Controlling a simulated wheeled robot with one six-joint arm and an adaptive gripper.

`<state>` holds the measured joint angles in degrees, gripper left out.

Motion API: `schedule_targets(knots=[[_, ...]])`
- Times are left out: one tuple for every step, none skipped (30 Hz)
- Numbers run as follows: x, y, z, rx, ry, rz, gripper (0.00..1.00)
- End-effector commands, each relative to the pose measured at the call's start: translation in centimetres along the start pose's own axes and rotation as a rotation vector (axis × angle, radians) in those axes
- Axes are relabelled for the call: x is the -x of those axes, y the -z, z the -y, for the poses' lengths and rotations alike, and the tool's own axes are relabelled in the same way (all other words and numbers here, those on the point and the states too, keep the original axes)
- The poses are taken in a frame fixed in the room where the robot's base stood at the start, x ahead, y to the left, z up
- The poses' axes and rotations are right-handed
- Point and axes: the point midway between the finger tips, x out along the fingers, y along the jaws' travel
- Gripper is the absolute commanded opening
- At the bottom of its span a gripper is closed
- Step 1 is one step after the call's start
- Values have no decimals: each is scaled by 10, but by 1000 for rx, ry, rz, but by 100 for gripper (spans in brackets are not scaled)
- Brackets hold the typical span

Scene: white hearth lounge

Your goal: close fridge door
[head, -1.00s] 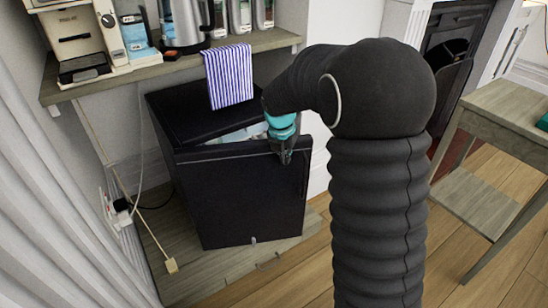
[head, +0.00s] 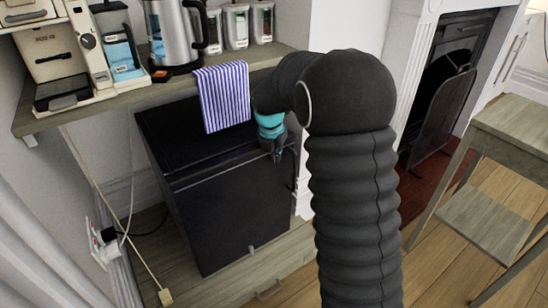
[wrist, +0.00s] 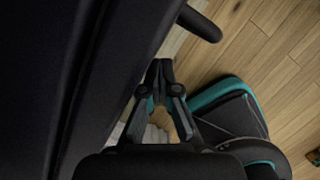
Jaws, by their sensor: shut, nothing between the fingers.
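The small black fridge (head: 165,128) stands under a wooden shelf in the head view. Its door (head: 232,215) lies against the body, with only a narrow seam along the top and no interior showing. My gripper (head: 276,157), dark with a teal part, is at the door's upper right corner. In the wrist view my gripper (wrist: 160,66) has its fingertips together and empty, beside the dark fridge surface (wrist: 60,70) on the left. I cannot tell whether the fingers touch the door. A dark bar (wrist: 200,22), perhaps the handle, juts out near the top.
The shelf (head: 170,88) above holds a coffee machine (head: 60,60), a kettle (head: 175,35) and jars. A striped towel (head: 222,97) hangs from its edge. Cables hang at the left wall. A wooden side table (head: 500,150) stands at the right. Wooden floor lies between.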

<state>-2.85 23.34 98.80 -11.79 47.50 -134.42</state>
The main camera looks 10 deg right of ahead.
Motion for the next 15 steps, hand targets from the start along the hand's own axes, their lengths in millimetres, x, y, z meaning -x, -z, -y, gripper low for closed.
schedule_targets(knots=[[0,-2,0,-3,-1,1,0],[0,-2,1,-4,-1,2,0],[0,-3,1,-6,-1,3,0],[0,-4,1,-7,-1,3,0],[-1,-5,1,-8,-2,4,0],[-1,-6,1,-9,-3,5,0],[-1,-6,1,-10,-3,6,0],[0,-7,1,-10,-4,7,0],[0,-8,1,-11,-5,8,0],[0,-8,1,-12,-5,9,0],[0,-8,1,-12,-5,9,0],[0,-9,1,-12,-5,10,0],[0,-9,2,-13,-5,10,0],[0,-9,2,-13,-5,10,0],[0,-9,2,-13,-5,10,0]])
